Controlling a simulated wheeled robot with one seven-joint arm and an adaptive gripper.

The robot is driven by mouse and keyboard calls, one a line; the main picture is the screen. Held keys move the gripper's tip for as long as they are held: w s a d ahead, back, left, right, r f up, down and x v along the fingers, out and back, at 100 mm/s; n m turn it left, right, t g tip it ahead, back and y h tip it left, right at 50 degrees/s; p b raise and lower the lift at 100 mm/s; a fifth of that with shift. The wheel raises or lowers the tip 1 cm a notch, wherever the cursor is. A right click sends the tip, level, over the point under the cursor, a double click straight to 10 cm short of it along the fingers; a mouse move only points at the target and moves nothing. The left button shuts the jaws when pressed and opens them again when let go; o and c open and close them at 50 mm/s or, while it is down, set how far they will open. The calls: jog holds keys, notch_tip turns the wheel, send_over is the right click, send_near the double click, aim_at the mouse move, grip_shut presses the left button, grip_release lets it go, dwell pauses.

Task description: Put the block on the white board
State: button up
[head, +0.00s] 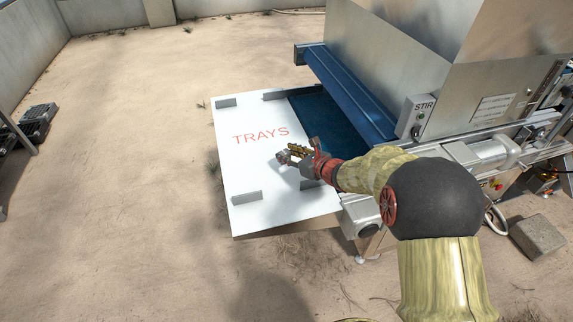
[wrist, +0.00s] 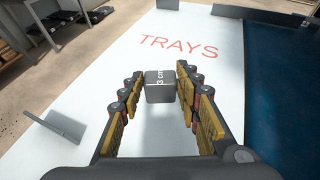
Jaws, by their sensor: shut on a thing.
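The block (wrist: 160,87) is a small dark grey cube with "3 cm" in white on its top face. It sits between the fingertips of my gripper (wrist: 159,78), which is shut on it. The white board (head: 270,207) is a flat panel with red "TRAYS" lettering; it also fills the middle of the wrist view (wrist: 115,62). In the head view my gripper (head: 287,155) is over the board, just below and right of the lettering. The block is hard to make out there. I cannot tell how high it is above the board.
Grey upright brackets (head: 247,197) stand near the board's edges; one shows in the wrist view (wrist: 63,125). A blue belt (head: 325,120) and the metal seeder (head: 395,55) adjoin the board's right side. Most of the board's left part is clear. Dark crates (head: 38,122) stand far left.

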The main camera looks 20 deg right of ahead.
notch_tip(320, 180, down, 5)
jog(key=shift+r+b, duration=0.15)
jog(key=shift+b, duration=0.7)
jog(key=o, duration=1.2)
jog(key=shift+r, duration=0.1)
jog(key=p+v, duration=0.4)
jog(key=v, duration=0.8)
jog(key=s+d+r+m+h, duration=0.1)
jog(key=d+r+m+h, duration=0.15)
jog(key=r+m, duration=0.4)
jog(key=s+d+r+m+g+h, duration=0.1)
jog(key=s+r+m+h, duration=0.15)
jog(key=r+m, duration=0.35)
jog(key=s+d+r+m+h, duration=0.1)
jog(key=d+r+m+h, duration=0.2)
jog(key=m, duration=0.5)
jog(key=s+a+r+m+g+y, duration=0.1)
jog(key=s+a+m+g, duration=0.1)
jog(key=s+a+m, duration=0.2)
jog(key=s+a+r+m+g, duration=0.1)
jog(key=s+a+m, duration=0.3)
jog(key=s+m, duration=0.5)
jog(key=s+a+r+m+g+y, duration=0.1)
jog(key=s+a+m+g, duration=0.2)
jog(key=s, duration=0.8)
jog(key=a+m, duration=0.2)
jog(key=m, duration=0.2)
jog(key=shift+s+y, duration=0.15)
jog(key=shift+y, duration=0.15)
